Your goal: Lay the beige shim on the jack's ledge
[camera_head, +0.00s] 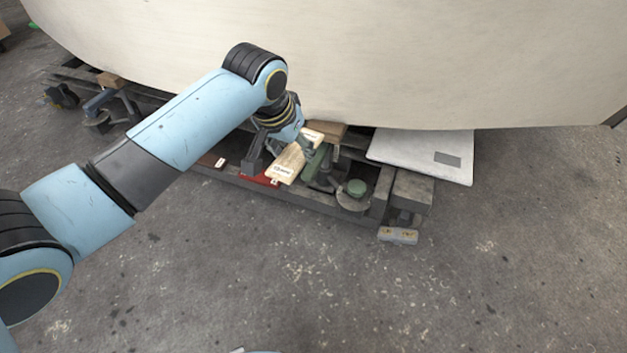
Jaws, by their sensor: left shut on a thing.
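The beige shim (288,164), a flat pale block with a small printed label, is in the middle of the head view. My left gripper (305,142) is shut on it at its far end. The shim is tilted in the picture, with its near end toward the lower left. A green jack-like device (317,164) stands just right of the shim, and a red base (262,179) shows to its left. I cannot tell whether the shim touches either one or which ledge is meant. My right gripper is out of view.
The large cream hull (430,60) overhangs the dark timber and metal frame. A white panel (420,150) lies at the right. A brown block (328,130) sits behind the shim, and a grey block (398,236) lies in front.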

